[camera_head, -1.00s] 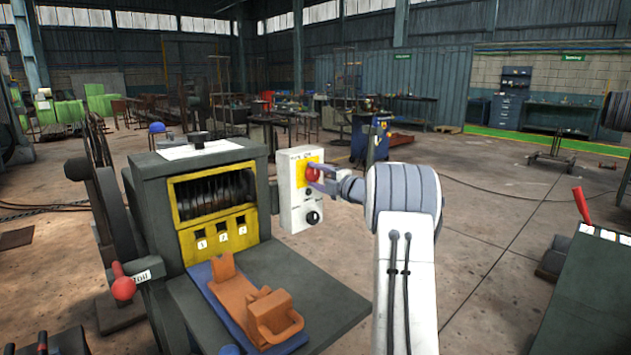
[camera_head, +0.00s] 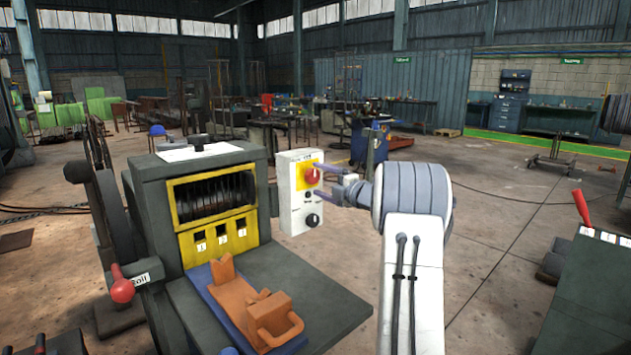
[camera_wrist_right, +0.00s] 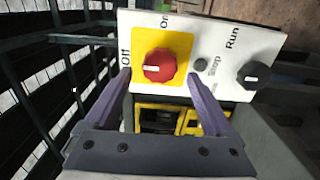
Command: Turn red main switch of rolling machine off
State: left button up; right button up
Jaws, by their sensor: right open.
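The red main switch (camera_head: 311,176) is a round knob on a yellow plate, on the front of a white control box (camera_head: 299,222). In the right wrist view the red knob (camera_wrist_right: 158,66) has a white mark on its left part, toward the word "Off"; "On" is printed above it. My right gripper (camera_head: 318,180) is open in front of the box, its two purple fingers apart. In the wrist view its fingertips (camera_wrist_right: 158,75) lie either side of the knob, with gaps visible; I cannot tell the exact depth. My left gripper is not in view.
A black knob (camera_wrist_right: 254,75) marked "Run" and "Stop" sits beside the red switch. The rolling machine (camera_head: 150,192) stands left of the box, with an orange part (camera_head: 262,312) on its table. A red-handled lever (camera_head: 122,289) is at front left.

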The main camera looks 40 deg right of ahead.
jog(key=s, duration=0.8)
jog(key=shift+d, duration=0.25)
